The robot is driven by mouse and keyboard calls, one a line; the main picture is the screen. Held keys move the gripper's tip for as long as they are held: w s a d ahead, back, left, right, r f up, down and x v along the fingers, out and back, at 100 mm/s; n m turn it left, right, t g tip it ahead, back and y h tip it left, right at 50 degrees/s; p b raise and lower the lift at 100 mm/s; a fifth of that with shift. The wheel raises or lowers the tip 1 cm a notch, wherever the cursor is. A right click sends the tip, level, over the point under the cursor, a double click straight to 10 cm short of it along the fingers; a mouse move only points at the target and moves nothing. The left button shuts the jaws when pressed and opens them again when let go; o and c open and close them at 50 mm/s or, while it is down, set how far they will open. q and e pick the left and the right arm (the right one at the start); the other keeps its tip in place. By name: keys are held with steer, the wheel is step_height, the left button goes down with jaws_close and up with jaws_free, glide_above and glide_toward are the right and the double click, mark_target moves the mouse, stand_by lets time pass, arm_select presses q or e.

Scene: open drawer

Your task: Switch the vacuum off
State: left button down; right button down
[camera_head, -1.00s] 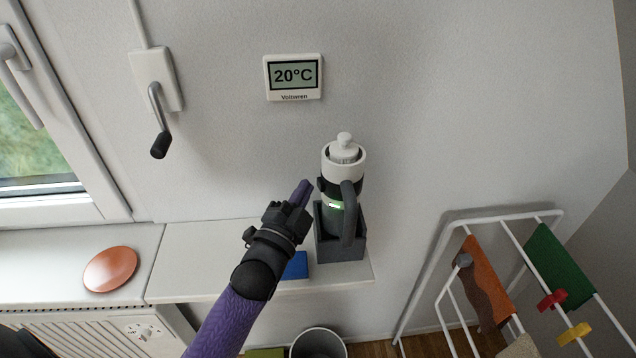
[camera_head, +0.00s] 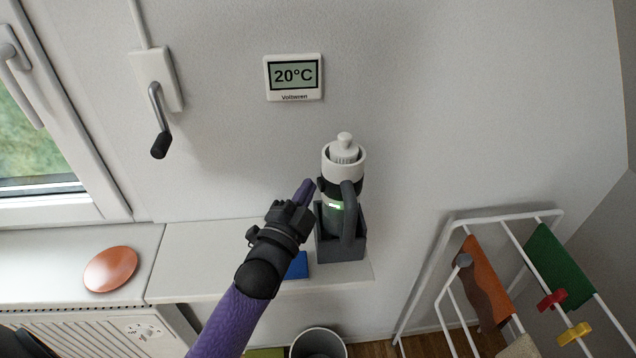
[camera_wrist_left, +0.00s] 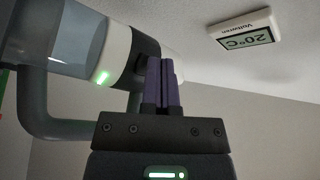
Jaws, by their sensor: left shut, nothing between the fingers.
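The vacuum (camera_head: 344,180) is a small handheld unit with a white top, a dark grey body and a curved handle. It stands upright in a dark grey holder (camera_head: 341,247) on the shelf. A green light glows on its body, and the vacuum also shows in the left wrist view (camera_wrist_left: 117,52) with the light lit. My left gripper (camera_head: 304,190) is shut and empty. Its purple fingertips are just left of the vacuum's upper body, at or very near it; contact cannot be told. My right gripper is not in view.
A blue block (camera_head: 297,266) lies on the shelf (camera_head: 205,262) behind my left arm. An orange disc (camera_head: 110,269) lies on the sill. A thermostat (camera_head: 293,77) and a crank (camera_head: 158,122) are on the wall. A drying rack (camera_head: 500,218) stands right.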

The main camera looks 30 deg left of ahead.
arm_select(q)
steer(key=shift+w+d, duration=0.15)
stand_by(0.3)
steer(key=shift+s+a, duration=0.3)
steer(key=shift+s, duration=0.05)
steer(key=shift+p, duration=0.3)
steer(key=s+a+p, duration=0.1)
steer(key=s+a, duration=0.3)
steer(key=shift+s+p, duration=0.2)
steer(key=shift+p, duration=0.1)
